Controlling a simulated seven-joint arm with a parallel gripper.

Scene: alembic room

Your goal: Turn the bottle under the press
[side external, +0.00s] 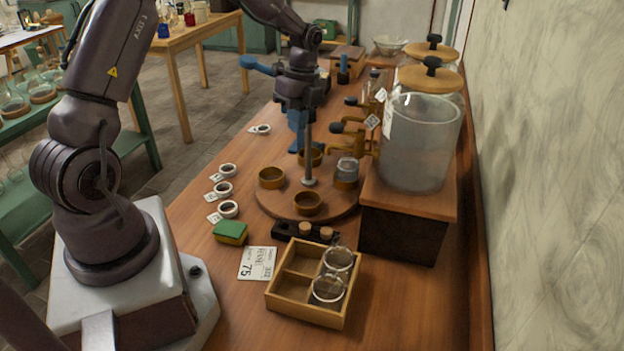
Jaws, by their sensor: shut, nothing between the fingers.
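A round wooden turntable (283,203) sits on the bench with several brass-coloured cups on it and an upright metal post (308,150) at its middle. A small clear glass bottle (347,167) stands upright in the right-hand cup. The front cup (308,204) and left cup (271,178) look empty. A blue press (297,130) stands behind the turntable, mostly hidden by my arm; its blue lever (258,65) sticks out to the left. My gripper (300,107) points down above the turntable, around the top of the post. It is shut and holds nothing; its fingertips are hard to make out.
Large glass jars (418,140) with brass taps (352,140) stand on a wooden stand to the right, close to the turntable. A divided wooden tray (285,295) with two glasses is in front. White rings (228,209), a green sponge (230,232) and a card (257,263) lie left.

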